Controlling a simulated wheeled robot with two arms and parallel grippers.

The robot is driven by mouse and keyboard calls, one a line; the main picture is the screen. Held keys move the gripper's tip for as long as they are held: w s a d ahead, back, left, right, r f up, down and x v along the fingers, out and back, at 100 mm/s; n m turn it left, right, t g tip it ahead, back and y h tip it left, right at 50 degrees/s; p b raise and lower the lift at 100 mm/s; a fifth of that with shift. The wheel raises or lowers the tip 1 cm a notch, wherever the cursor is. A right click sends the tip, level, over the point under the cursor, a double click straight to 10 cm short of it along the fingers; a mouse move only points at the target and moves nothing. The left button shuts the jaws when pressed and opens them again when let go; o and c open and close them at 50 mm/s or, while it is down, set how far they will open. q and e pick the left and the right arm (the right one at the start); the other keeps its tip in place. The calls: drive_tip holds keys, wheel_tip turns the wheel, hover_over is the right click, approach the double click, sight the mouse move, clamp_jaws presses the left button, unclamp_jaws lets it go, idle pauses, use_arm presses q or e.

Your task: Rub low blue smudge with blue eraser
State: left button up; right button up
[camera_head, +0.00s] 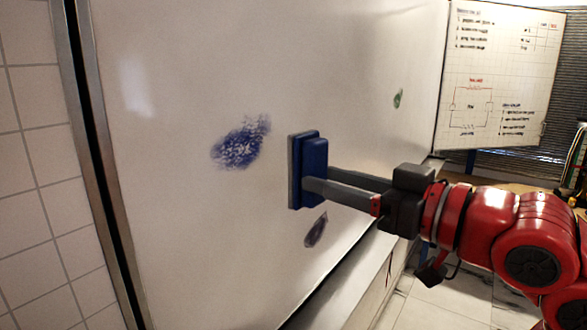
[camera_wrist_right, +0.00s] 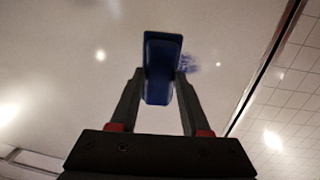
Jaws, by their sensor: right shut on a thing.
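The blue eraser (camera_head: 308,168) is a block with a grey pad on its left side, upright at the whiteboard (camera_head: 180,50). My right gripper (camera_head: 320,186) is shut on it; in the right wrist view the eraser (camera_wrist_right: 160,70) sits between the two fingers. I cannot tell whether the pad touches the board. A large, speckled blue smudge (camera_head: 240,143) lies left of the eraser, apart from it in the head view. The blue smudge (camera_wrist_right: 188,63) partly shows behind the eraser in the right wrist view. A smaller dark smudge (camera_head: 316,230) is just below the eraser. My left gripper is not in view.
A small green smudge (camera_head: 398,98) is higher on the board, to the right. A ledge (camera_head: 345,275) runs along the board's lower edge. A metal frame (camera_head: 98,150) and tiled wall bound the left. A sheet with writing and a circuit drawing (camera_head: 498,75) hangs at the back right.

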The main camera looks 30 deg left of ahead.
drive_tip(key=s+a+r+n+g, duration=0.1)
drive_tip(key=s+a+r+g, duration=0.1)
drive_tip(key=s, duration=0.6)
drive_tip(key=shift+w+a+r, duration=0.1)
drive_tip(key=shift+w+a, duration=0.05)
drive_tip(key=shift+a, duration=0.75)
drive_tip(key=shift+w+a+r, duration=0.1)
drive_tip(key=shift+w+a, duration=0.05)
drive_tip(key=shift+a, duration=0.75)
drive_tip(key=shift+w+a, duration=0.15)
drive_tip(key=shift+a, duration=0.75)
drive_tip(key=shift+a+b, duration=0.55)
drive_tip(key=shift+a, duration=0.35)
drive_tip(key=shift+w+d, duration=0.1)
drive_tip(key=shift+w, duration=0.1)
